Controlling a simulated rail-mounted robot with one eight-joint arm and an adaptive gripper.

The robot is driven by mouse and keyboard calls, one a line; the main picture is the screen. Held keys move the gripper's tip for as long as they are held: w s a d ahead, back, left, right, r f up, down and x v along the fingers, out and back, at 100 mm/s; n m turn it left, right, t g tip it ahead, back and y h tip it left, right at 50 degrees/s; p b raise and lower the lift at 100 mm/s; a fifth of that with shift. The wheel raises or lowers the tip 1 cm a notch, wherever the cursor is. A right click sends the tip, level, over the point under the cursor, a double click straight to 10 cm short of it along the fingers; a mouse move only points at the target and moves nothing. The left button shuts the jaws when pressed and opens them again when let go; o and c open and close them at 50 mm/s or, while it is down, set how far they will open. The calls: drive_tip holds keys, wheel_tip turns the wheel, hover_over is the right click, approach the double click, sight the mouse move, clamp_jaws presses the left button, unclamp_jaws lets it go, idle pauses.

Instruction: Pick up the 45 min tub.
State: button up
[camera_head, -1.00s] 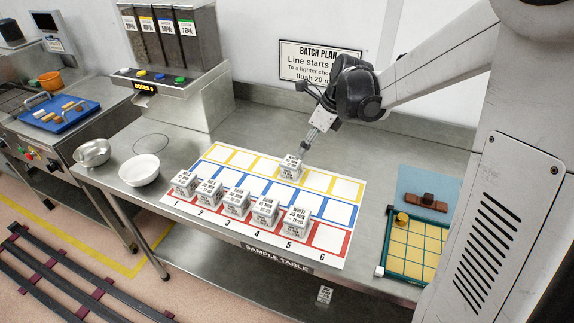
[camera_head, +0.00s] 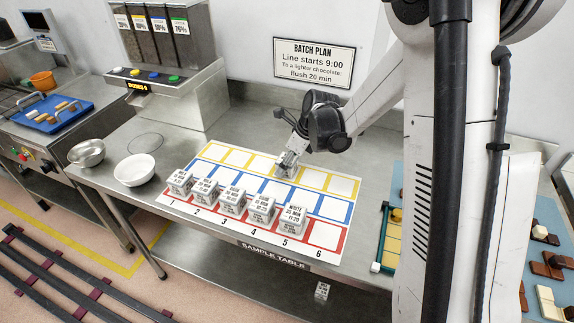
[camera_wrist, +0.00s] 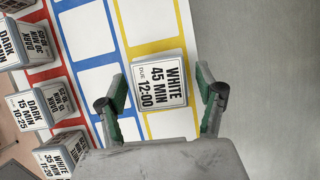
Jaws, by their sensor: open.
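The 45 min tub (camera_wrist: 158,84) is a white block labelled "WHITE 45 MIN DUE 12:00". It stands in the yellow row of the sample mat (camera_head: 328,233), and in the head view (camera_head: 286,169) it is partly hidden by my gripper. My gripper (camera_head: 290,158) is open just above it. In the wrist view the two green-padded fingers (camera_wrist: 163,78) sit on either side of the tub, with a gap on each side. I cannot tell how far down the fingertips reach.
Several similar tubs stand along the red row, including the 35 min white tub (camera_head: 294,219). A white bowl (camera_head: 135,169) and a steel bowl (camera_head: 87,152) are at the left. My column hides part of the right side. The yellow cells beside the tub are empty.

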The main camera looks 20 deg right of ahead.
drive_tip(key=shift+a+f, duration=0.1)
drive_tip(key=shift+f, duration=0.1)
drive_tip(key=c, duration=1.3)
drive_tip(key=shift+r, duration=0.15)
drive_tip(key=shift+r, duration=0.4)
wheel_tip(320, 180, up, 3)
drive_tip(key=shift+s+a+r, duration=0.1)
drive_tip(key=shift+r, duration=0.1)
drive_tip(key=s+a+r, duration=0.6)
drive_tip(key=a+r, duration=0.1)
drive_tip(key=a, duration=0.2)
drive_tip(key=shift+s+a+r+p, duration=0.1)
drive_tip(key=shift+r+p, duration=0.8)
drive_tip(key=shift+r, duration=0.8)
drive_tip(key=shift+s+a+r+p, duration=0.1)
drive_tip(key=shift+r+p, duration=0.8)
drive_tip(key=shift+r, duration=0.75)
